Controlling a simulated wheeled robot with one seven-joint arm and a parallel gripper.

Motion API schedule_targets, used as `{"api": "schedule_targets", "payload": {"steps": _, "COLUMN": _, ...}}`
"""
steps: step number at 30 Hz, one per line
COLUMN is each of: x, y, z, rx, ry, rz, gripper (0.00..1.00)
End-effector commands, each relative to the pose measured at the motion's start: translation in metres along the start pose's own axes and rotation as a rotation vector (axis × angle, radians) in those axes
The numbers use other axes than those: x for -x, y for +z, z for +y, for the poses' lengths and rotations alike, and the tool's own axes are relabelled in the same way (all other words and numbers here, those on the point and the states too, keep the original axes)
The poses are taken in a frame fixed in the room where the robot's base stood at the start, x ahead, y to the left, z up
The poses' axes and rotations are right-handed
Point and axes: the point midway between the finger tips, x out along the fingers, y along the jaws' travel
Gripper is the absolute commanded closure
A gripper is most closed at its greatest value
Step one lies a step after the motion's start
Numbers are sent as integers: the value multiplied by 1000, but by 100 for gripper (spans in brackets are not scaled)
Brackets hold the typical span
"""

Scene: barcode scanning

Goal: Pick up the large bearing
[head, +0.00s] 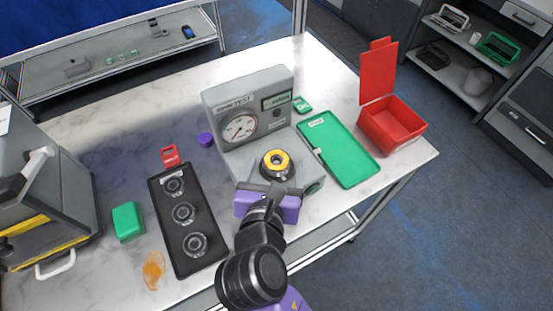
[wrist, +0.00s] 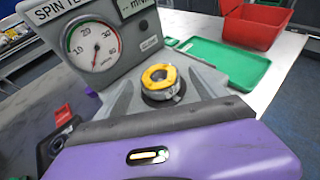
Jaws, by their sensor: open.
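A ring-shaped part with a yellow top face and a metallic side (wrist: 160,82) sits on a dark round seat of the grey spin tester (head: 240,95). It also shows in the head view (head: 277,161); I cannot tell for sure that it is the large bearing. Several dark metallic bearings sit in a black tray (head: 206,250) to the left, one of them in the middle (head: 184,213). My purple gripper (head: 270,184) is open and empty, just in front of the tester's seat. In the wrist view its grey fingers (wrist: 163,95) lie either side of the yellow-topped part, apart from it.
A green tray (head: 342,150) and an open red box (head: 393,122) are to the right of the tester. A green block (head: 127,221), an orange blob (head: 153,270) and a grey machine (head: 45,200) are on the left. The tester's gauge panel rises behind the seat.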

Motion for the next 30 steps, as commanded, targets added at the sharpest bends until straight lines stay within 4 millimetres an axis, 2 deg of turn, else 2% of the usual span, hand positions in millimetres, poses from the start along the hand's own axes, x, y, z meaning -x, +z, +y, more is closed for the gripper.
{"api": "schedule_targets", "payload": {"steps": 4, "x": -12, "y": 0, "z": 0, "rx": -1, "ry": 2, "rz": 0, "gripper": 19}}
{"api": "schedule_targets", "payload": {"steps": 11, "x": -13, "y": 0, "z": 0, "rx": -1, "ry": 2, "rz": 0, "gripper": 19}}
{"api": "schedule_targets", "payload": {"steps": 23, "x": -13, "y": 0, "z": 0, "rx": -1, "ry": 2, "rz": 0, "gripper": 96}}
{"api": "schedule_targets", "payload": {"steps": 24, "x": -12, "y": 1, "z": 0, "rx": -2, "ry": 2, "rz": -2, "gripper": 99}}
{"api": "schedule_targets", "payload": {"steps": 30, "x": -12, "y": 1, "z": 0, "rx": -2, "ry": 2, "rz": -2, "gripper": 99}}
